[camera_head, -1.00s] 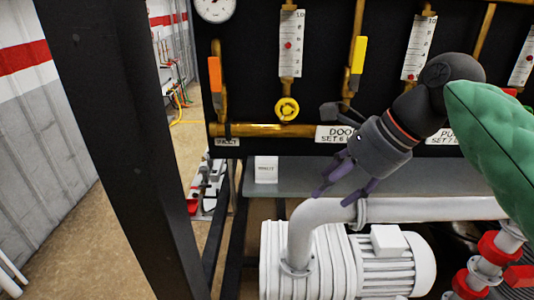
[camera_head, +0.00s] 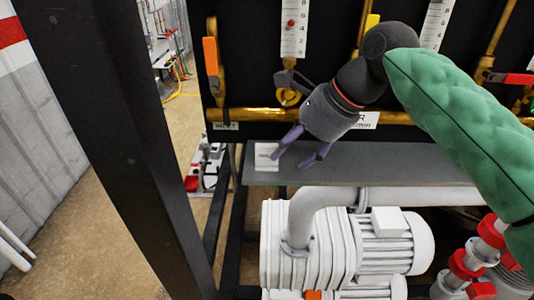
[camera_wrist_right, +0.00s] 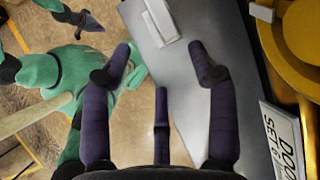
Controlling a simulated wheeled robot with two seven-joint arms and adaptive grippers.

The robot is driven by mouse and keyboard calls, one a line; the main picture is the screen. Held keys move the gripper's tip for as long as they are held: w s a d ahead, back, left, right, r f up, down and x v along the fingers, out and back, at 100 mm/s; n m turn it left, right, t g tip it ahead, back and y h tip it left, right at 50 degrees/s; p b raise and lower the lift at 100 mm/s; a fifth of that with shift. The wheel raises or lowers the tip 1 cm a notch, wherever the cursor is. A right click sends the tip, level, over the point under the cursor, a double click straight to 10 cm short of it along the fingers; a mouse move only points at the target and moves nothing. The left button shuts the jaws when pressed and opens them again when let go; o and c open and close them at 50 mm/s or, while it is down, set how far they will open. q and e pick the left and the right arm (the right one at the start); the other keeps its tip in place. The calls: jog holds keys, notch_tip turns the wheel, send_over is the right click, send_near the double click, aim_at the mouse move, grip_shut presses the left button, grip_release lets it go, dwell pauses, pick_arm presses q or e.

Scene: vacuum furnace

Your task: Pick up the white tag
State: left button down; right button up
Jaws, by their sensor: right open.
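The white tag (camera_head: 266,157) is a small pale block with faint dark print. It stands on the left end of the grey shelf (camera_head: 400,160) in the head view. In the wrist view the tag (camera_wrist_right: 160,20) is at the top, ahead of the fingers. My right gripper (camera_head: 288,160) is open, with purple fingers pointing down and left. Its left fingertip overlaps the tag's right edge in the head view; I cannot tell whether they touch. In the wrist view the open right gripper (camera_wrist_right: 160,47) has nothing between its fingers. My left gripper (camera_wrist_right: 88,21) shows small at upper left, its opening unclear.
A white pump (camera_head: 330,245) and its pipe lie below the shelf. A brass pipe (camera_head: 270,115) with gauges and valves runs along the black panel above. A black post (camera_head: 130,150) stands at left. The shelf right of the tag is clear.

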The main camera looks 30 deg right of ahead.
aim_at(269, 149)
jog(key=w+a, duration=0.1)
jog(key=w+a+p, duration=0.1)
jog(key=w, duration=0.1)
jog(key=shift+w+a+f, duration=0.1)
jog(key=shift+w+a, duration=0.2)
jog(key=shift+a, duration=0.1)
jog(key=shift+w+a+f, duration=0.1)
jog(key=shift+w+f, duration=0.1)
jog(key=shift+f, duration=0.2)
jog(key=shift+s, duration=0.25)
jog(key=shift+w, duration=0.1)
jog(key=c, duration=1.2)
